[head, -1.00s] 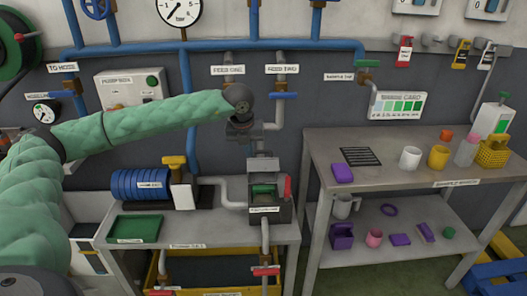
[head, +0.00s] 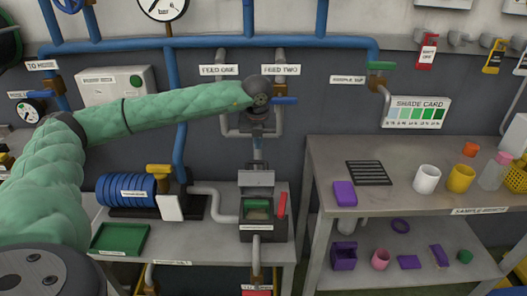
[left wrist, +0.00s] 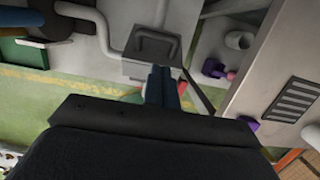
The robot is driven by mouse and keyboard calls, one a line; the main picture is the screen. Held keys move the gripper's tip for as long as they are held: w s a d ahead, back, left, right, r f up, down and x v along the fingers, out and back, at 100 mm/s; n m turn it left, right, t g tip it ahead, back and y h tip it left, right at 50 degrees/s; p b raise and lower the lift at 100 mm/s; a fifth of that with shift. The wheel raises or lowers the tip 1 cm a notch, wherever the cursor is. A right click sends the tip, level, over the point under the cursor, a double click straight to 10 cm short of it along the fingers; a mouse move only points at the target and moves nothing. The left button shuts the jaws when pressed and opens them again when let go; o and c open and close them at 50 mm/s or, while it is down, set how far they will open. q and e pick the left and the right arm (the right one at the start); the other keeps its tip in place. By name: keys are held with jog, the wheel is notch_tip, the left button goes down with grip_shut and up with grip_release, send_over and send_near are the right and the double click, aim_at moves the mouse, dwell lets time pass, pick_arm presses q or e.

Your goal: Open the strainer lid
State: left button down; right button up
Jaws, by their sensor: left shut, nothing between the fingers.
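The strainer (head: 264,232) is a small grey box on the bench, with a red handle (head: 282,204) at its right side. Its grey lid (head: 257,179) appears raised at the back of the box, and a green-tan inside shows in front of it. In the left wrist view the grey box top with a dark handle shape (left wrist: 152,46) lies just beyond my fingertips. My left gripper (head: 258,157) points down above the strainer, shut and empty; its dark blue fingers also show in the left wrist view (left wrist: 162,72). I cannot tell if they touch the lid. My right gripper is out of view.
Pipes run behind my arm. A grey table (head: 322,160) with cups and a grille (head: 370,174) stands to the right.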

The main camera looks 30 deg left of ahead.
aim_at(258, 162)
pick_arm(q)
notch_tip(258, 162, down, 3)
jog(key=shift+s+a+r+p, duration=0.1)
jog(key=shift+a+r+p, duration=0.1)
jog(key=shift+p, duration=0.35)
jog(key=f, duration=0.2)
jog(key=w+f+p, duration=0.1)
jog(key=f, duration=0.2)
jog(key=shift+a, duration=0.2)
jog(key=shift+f, duration=0.3)
jog(key=shift+w+a+f, duration=0.1)
jog(key=shift+w+f, duration=0.1)
jog(key=shift+f, duration=0.25)
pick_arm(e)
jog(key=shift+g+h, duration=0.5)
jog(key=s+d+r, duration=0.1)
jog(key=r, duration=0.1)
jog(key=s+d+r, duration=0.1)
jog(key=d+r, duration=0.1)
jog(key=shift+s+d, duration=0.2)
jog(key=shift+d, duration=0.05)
